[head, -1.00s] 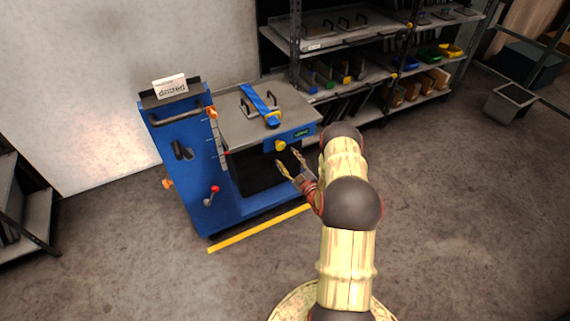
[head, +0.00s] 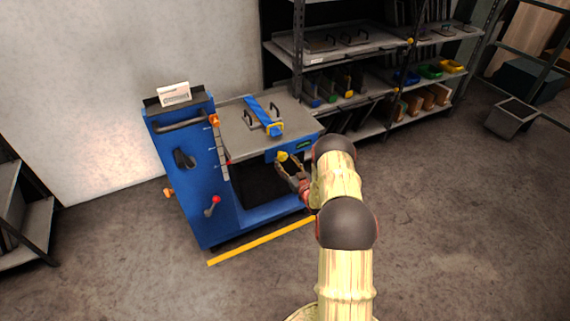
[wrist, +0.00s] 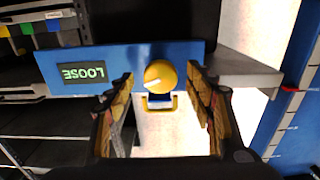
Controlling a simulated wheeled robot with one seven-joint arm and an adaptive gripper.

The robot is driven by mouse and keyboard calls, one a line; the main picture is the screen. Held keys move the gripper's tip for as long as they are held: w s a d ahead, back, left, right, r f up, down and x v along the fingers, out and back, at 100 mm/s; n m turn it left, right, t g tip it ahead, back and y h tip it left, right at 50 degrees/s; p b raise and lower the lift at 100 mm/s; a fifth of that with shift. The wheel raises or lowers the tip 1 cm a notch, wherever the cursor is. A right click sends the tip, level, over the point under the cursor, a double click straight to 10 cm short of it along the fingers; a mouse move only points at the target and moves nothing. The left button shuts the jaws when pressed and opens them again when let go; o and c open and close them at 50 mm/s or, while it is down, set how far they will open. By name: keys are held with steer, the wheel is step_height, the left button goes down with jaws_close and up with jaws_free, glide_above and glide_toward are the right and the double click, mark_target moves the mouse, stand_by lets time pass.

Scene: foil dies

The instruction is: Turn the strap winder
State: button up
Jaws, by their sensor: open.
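The strap winder is a round yellow knob (wrist: 160,75) on the blue front panel (wrist: 115,66) of the machine's table. A white line marks its face. In the head view the knob (head: 282,156) shows just beyond my fingertips. My gripper (wrist: 160,85) is open, one finger to each side of the knob and apart from it. In the head view my gripper (head: 289,166) is in front of the panel. A display (wrist: 81,73) on the panel reads LOOSE, upside down in the wrist view. A blue strap (head: 262,114) lies across the plate on the table.
The blue machine column (head: 185,170) with a red-tipped lever (head: 214,204) stands left of the table. A yellow bracket (wrist: 160,103) sits by the knob. Shelves (head: 350,60) stand behind. A yellow floor line (head: 262,240) runs in front; the floor to the right is open.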

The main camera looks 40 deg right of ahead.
steer(key=shift+w+d, duration=0.15)
steer(key=shift+w, duration=0.35)
steer(key=c, duration=1.1)
steer(key=shift+c, duration=0.3)
